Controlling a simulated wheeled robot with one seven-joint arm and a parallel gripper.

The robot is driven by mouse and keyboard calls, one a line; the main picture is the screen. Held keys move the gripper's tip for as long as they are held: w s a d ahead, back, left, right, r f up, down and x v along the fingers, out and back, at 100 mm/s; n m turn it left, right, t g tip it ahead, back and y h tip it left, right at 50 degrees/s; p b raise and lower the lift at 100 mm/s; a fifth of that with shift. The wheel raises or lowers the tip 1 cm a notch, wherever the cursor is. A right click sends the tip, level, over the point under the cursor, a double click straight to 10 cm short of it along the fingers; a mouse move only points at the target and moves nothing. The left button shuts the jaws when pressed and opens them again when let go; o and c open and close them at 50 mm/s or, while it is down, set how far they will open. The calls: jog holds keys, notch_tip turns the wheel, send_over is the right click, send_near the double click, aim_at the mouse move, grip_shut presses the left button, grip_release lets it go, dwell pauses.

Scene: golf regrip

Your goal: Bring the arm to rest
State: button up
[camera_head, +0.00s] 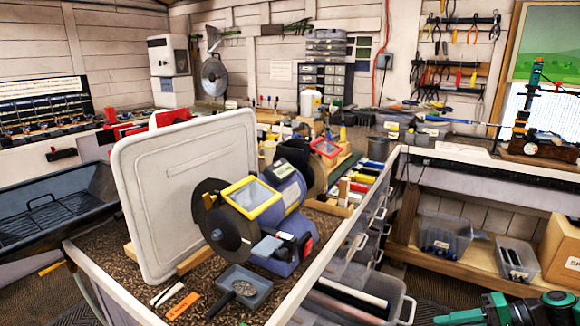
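I cannot make out my gripper or its fingertips in the head view. Green and black jointed-looking parts cross the bottom right corner, cut off by the frame edge. I cannot tell whether they are part of my arm or a tool, and no fingers show on them.
A bench grinder (250,215) stands on the near bench, beside an upright pale panel (180,195) and a small grey tray (240,290). Grey bins (440,236) sit on the right shelf. A clamp-like device (540,140) stands on the right worktop. Floor shows between the benches.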

jog(key=s+a+r+g+h, duration=0.1)
jog(key=s+r+h, duration=0.4)
jog(key=s+r, duration=0.5)
jog(key=s+a+r+m+g+h, duration=0.1)
jog(key=s+a+r+g+h, duration=0.1)
jog(key=s+r+h, duration=0.4)
jog(key=s+r+g, duration=0.1)
jog(key=s+r, duration=0.3)
jog(key=r, duration=0.1)
jog(key=shift+s+a+r, duration=0.15)
jog(key=shift+s+r, duration=0.05)
jog(key=shift+a, duration=0.1)
